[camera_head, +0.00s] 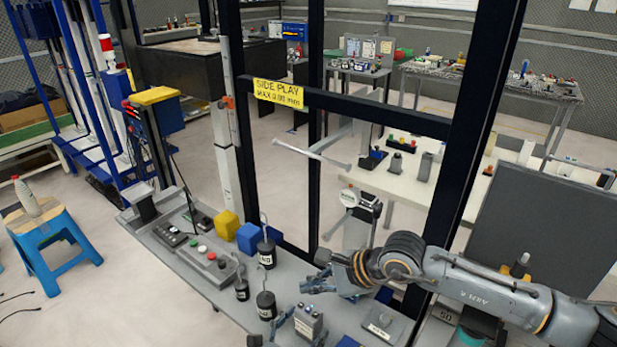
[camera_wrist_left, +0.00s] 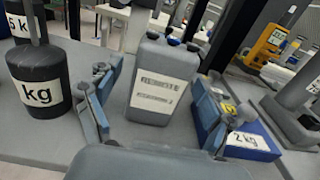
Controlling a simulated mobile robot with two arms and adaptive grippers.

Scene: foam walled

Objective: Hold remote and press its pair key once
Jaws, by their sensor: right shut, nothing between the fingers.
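A grey upright box with a white printed label and small dark and blue knobs on top, seemingly the remote (camera_head: 309,322), stands on the grey bench at the front. In the left wrist view the remote (camera_wrist_left: 163,85) is between the two blue-grey fingers of my left gripper (camera_wrist_left: 152,118), which is open with a gap visible at the left finger. In the head view my left gripper (camera_head: 297,331) is low at the bench front, mostly out of frame. My right gripper (camera_head: 308,286) is shut and empty, above and behind the remote. The pair key cannot be made out.
Black hooked weights (camera_head: 266,305) stand left of the remote; one with a kg label (camera_wrist_left: 38,85) is close to my left finger. A blue 2 kg block (camera_wrist_left: 252,140) lies right. A button panel (camera_head: 208,262), yellow cube (camera_head: 227,224) and dark frame post (camera_head: 462,130) are farther off.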

